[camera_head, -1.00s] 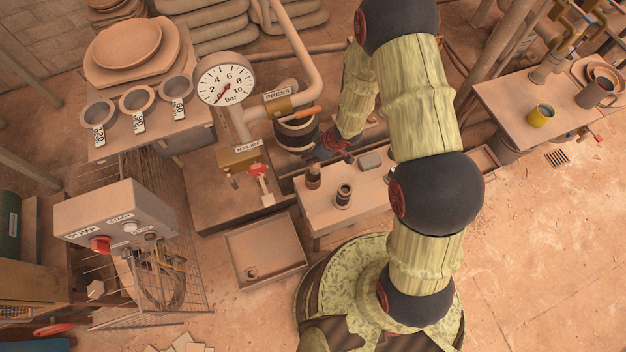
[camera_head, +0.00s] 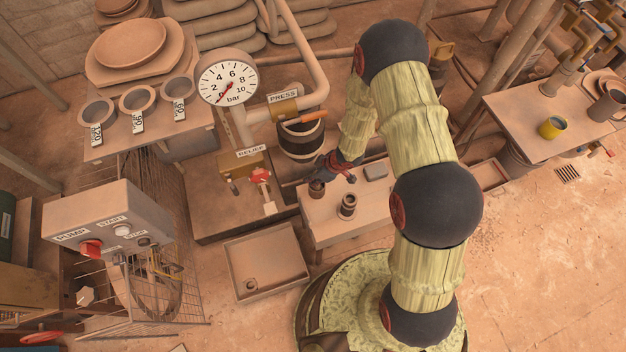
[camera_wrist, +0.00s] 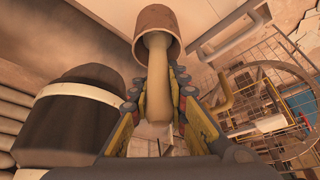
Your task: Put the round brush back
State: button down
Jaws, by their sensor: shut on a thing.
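My gripper (camera_head: 325,174) is low over the small bench, at the left one of two small brown cups. In the wrist view my gripper (camera_wrist: 158,105) is shut on a pale wooden handle, the round brush (camera_wrist: 157,85). The brush's far end reaches into the mouth of the brown cup (camera_wrist: 157,22). Its bristles are hidden. The cup also shows in the head view (camera_head: 316,190), just below my fingers. I cannot tell whether the brush touches the cup's bottom.
A second small cup (camera_head: 347,206) and a grey block (camera_head: 376,171) stand on the bench (camera_head: 325,228). A dark vessel with a pale band (camera_head: 301,142) stands close behind; it fills the left of the wrist view (camera_wrist: 75,125). A shallow tray (camera_head: 266,262) lies on the floor.

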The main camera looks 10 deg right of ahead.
jog(key=shift+f, duration=0.25)
jog(key=c, duration=1.7)
grip_release()
